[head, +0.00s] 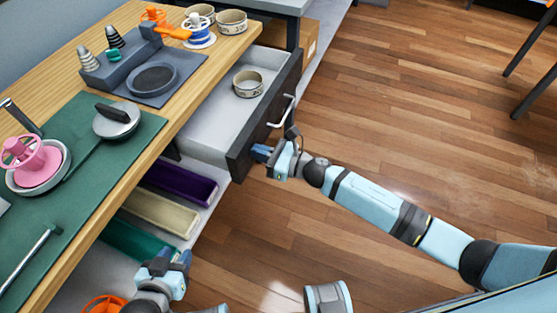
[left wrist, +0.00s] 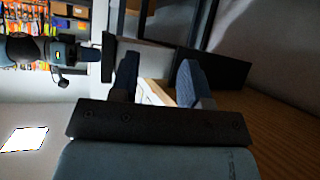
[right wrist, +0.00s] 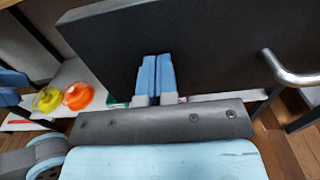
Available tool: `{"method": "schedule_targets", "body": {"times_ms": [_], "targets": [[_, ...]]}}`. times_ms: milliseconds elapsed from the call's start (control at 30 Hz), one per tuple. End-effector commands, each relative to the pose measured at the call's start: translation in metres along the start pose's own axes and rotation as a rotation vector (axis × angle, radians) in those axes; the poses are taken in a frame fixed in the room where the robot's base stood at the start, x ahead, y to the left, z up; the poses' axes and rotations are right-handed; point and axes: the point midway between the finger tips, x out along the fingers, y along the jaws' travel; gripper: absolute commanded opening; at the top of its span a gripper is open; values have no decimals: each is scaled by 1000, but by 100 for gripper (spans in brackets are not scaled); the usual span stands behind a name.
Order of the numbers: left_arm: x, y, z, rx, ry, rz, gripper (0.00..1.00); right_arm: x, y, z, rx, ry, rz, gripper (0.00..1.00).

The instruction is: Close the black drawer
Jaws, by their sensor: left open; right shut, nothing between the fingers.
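The black drawer (head: 238,158) is pulled out from under the wooden bench, with its grey inside showing. A round tin (head: 248,84) sits in it. Its dark front carries a silver handle (head: 281,112). In the right wrist view the dark front (right wrist: 215,40) fills the upper middle, with the handle (right wrist: 290,70) to the right. My right gripper (head: 261,153) is shut and empty at the near end of the front, beside the handle. Its fingertips (right wrist: 156,62) overlap the panel; I cannot tell whether they touch. My left gripper (head: 170,261) is open and empty, low beside the bench.
The bench top holds a green mat (head: 95,155), a grey pan (head: 116,120), a pink wheel (head: 33,163) and other parts. Purple, cream and green bins (head: 160,210) lie on a shelf below the drawer. The wooden floor (head: 400,100) right of the drawer is clear.

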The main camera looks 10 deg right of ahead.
Motion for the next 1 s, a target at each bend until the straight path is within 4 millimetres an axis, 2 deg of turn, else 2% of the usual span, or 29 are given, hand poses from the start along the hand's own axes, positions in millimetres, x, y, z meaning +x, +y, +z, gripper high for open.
{"method": "schedule_targets", "body": {"times_ms": [33,200,500,700,1000], "targets": [[4,0,5,-3,3,3,43,16,0,-2,-3,-4,2,0],[5,3,3,-13,28,14,43,64,0,-2,-3,-4,2,0],[9,9,3,-27,65,34,43,133,0,-3,-3,-2,1,0],[9,10,1,-35,85,44,43,161,1,-2,0,-1,1,0],[7,10,-4,-36,101,47,43,177,0,0,0,0,0,0]]}}
